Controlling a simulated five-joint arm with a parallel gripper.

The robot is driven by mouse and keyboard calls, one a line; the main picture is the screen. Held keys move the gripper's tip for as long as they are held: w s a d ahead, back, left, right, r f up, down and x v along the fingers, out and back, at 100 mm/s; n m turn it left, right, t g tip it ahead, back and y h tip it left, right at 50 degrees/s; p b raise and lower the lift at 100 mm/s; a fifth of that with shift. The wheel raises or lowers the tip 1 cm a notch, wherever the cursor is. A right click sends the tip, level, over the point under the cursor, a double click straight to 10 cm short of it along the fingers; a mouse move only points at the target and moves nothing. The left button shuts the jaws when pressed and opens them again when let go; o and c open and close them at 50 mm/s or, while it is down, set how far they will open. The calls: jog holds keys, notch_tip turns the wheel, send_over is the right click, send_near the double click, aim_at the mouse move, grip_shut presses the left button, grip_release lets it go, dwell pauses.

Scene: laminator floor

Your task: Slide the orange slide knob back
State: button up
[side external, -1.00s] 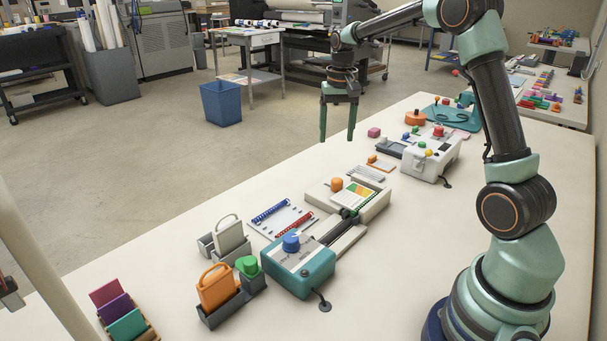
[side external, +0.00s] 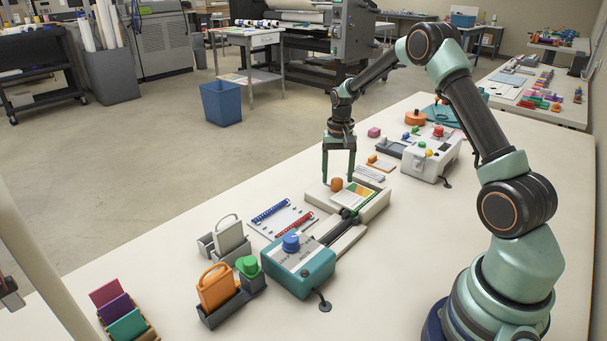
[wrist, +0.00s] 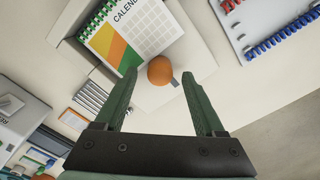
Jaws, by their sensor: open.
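The orange knob (side external: 336,185) is round and sits on the pale tray (side external: 376,208) beside a calendar with a green spiral binding. In the wrist view the orange knob (wrist: 160,70) shows between my fingertips, with a short grey slot mark beside it. My gripper (side external: 338,180) points down and is open, one finger on each side of the knob in the picture. My gripper (wrist: 159,74) holds nothing. I cannot tell whether either finger touches the knob. The calendar (wrist: 130,35) lies on the tray, close to one finger.
A teal box with a blue knob (side external: 291,242) stands in front of the tray. Blue and red spiral combs (side external: 270,213) lie to the left. A small orange knob (side external: 372,158) and a white box with coloured buttons (side external: 432,155) are behind. The left table edge is near.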

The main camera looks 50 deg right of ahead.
jog(key=shift+f, duration=0.65)
grip_shut()
dwell(1.0)
